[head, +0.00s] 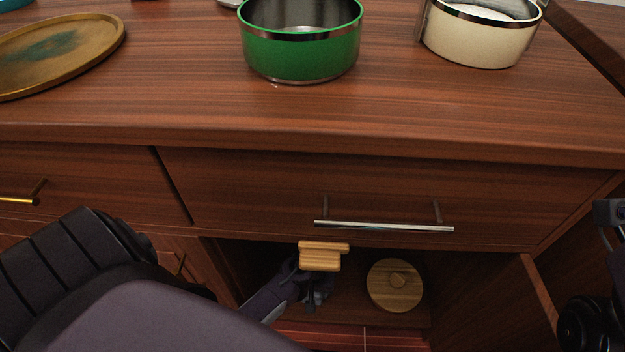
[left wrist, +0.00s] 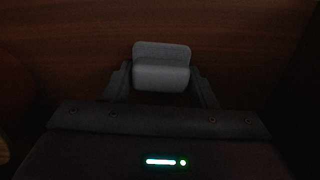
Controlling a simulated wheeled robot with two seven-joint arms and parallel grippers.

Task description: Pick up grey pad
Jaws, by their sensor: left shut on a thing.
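In the left wrist view a small grey pad (left wrist: 162,72) with a raised back edge sits between the fingertips of my left gripper (left wrist: 162,84), which is shut on it. In the head view my left gripper (head: 315,290) is inside the open cabinet below the drawer. A tan, two-tiered block (head: 322,257) shows right above the gripper there. I cannot tell whether this is the same thing as the grey one; the colours differ. The fingertips are partly hidden in shadow. My right gripper is not clearly shown; only dark arm parts show at the right edge.
A round wooden lid (head: 395,285) is in the cabinet, right of the gripper. The drawer handle (head: 384,226) juts out above. An open cabinet door (head: 538,295) stands at the right. A green pot (head: 301,45), a cream pot (head: 482,38) and an oval tray (head: 105,45) are on the counter.

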